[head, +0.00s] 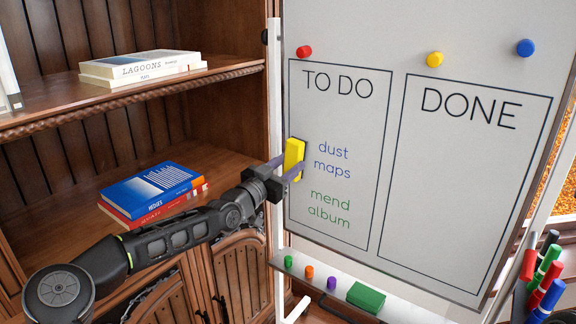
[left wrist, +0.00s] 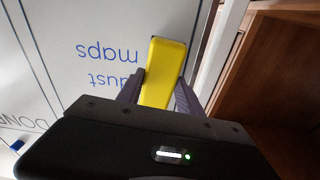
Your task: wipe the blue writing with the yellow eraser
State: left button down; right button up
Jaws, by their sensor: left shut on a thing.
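The yellow eraser (head: 293,158) is held at the left edge of the whiteboard (head: 460,200), just left of the blue writing "dust maps" (head: 332,160). My left gripper (head: 287,170) is shut on it. The left wrist view also shows the eraser (left wrist: 165,72) between the two fingers (left wrist: 158,92), with the blue writing (left wrist: 107,65) upside down beside it. The eraser is at or close to the board; I cannot tell whether it touches. Both blue words are whole and readable. My right gripper is not in view.
Green writing "mend album" (head: 329,209) is just below the blue words. Red, yellow and blue magnets sit along the top. The board's tray (head: 405,308) holds small coloured magnets and a green eraser (head: 366,297). A bookcase (head: 130,140) with books stands at left; markers (head: 541,275) stand at right.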

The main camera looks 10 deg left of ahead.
pick_arm(q)
jog(key=shift+x, duration=1)
jog(key=shift+d+f, duration=0.1)
jog(key=shift+d, duration=0.05)
jog(key=shift+s+d+f+b, duration=0.1)
jog(key=shift+s+d+b, duration=0.35)
jog(key=shift+d+b, duration=0.55)
jog(key=shift+s+d+b, duration=0.3)
jog(key=shift+d+b, duration=0.2)
jog(key=shift+b, duration=0.15)
jog(key=shift+d, duration=0.1)
jog(key=shift+s+d+b, duration=0.3)
jog(key=shift+d+b, duration=0.35)
jog(key=shift+d, duration=0.15)
jog(key=shift+s+d+b, duration=0.25)
jog(key=shift+d+b, duration=0.25)
jog(key=shift+d, duration=0.25)
jog(key=shift+s+d, duration=0.1)
jog(key=shift+d, duration=0.2)
